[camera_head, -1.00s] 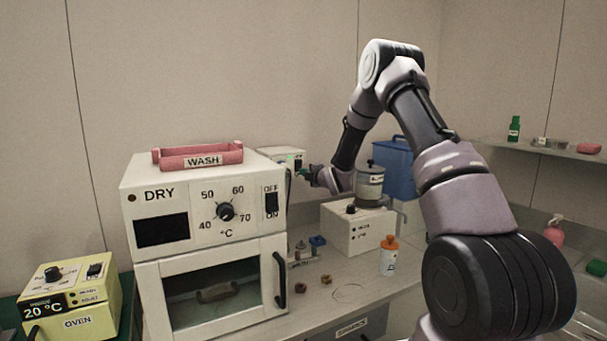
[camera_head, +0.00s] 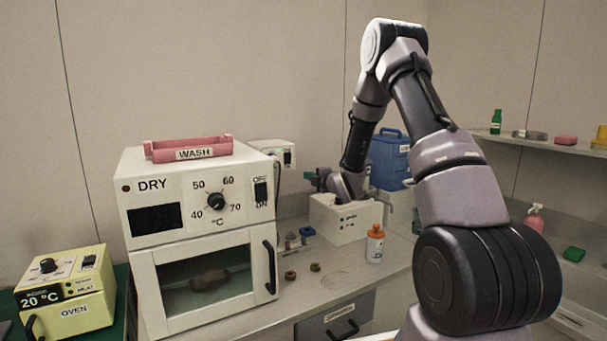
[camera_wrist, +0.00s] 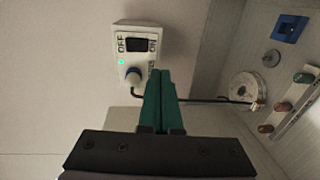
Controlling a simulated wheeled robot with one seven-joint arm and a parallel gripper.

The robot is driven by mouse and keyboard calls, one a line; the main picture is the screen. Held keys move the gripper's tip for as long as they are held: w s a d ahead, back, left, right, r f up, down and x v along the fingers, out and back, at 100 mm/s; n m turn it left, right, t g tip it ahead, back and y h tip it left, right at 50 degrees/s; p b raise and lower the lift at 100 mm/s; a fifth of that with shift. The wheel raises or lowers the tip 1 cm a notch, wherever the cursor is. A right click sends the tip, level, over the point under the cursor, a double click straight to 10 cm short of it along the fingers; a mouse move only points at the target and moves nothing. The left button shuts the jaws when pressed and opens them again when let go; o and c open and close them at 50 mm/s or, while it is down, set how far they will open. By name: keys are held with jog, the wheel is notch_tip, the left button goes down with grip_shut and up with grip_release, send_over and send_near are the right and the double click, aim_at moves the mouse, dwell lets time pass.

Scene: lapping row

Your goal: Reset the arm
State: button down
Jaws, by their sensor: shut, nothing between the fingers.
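My arm bends over the bench, and my gripper (camera_head: 318,179) is at its far end near the back wall, small and partly hidden by my wrist. In the wrist view the green fingers of my gripper (camera_wrist: 160,82) are pressed together with nothing between them. They point toward a white wall box (camera_wrist: 143,52) with an OFF/ON switch, a lit green light and a knob, and overlap its lower edge in the picture; contact cannot be told. The same wall box (camera_head: 286,153) shows behind the dryer in the head view.
The white DRY oven (camera_head: 200,240) carries a pink WASH tray (camera_head: 188,150). A white bench unit (camera_head: 340,228) stands below my wrist, beside an orange-capped bottle (camera_head: 375,246). A blue container (camera_head: 390,160) is behind my arm. A yellow oven (camera_head: 68,290) sits far left; a shelf (camera_head: 550,147) is right.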

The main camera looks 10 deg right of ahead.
jog(key=shift+s+d, duration=0.1)
jog(key=shift+s, duration=0.2)
jog(key=s+d+r+m+g+h, duration=0.2)
jog(key=s+d+r+m+h, duration=0.1)
jog(key=s+r+m, duration=0.5)
jog(key=s+d+r+m+g+h, duration=0.25)
jog(key=s+r+m, duration=0.4)
jog(key=r, duration=0.35)
jog(key=s+a+r+m+g+y, duration=0.1)
jog(key=s+m, duration=0.4)
jog(key=s, duration=1)
jog(key=s+a+r+m+g+y, duration=0.1)
jog(key=s+m, duration=0.5)
jog(key=s, duration=0.9)
jog(key=shift+a+r+g, duration=0.6)
jog(key=shift+a+g, duration=0.15)
jog(key=shift+g, duration=0.4)
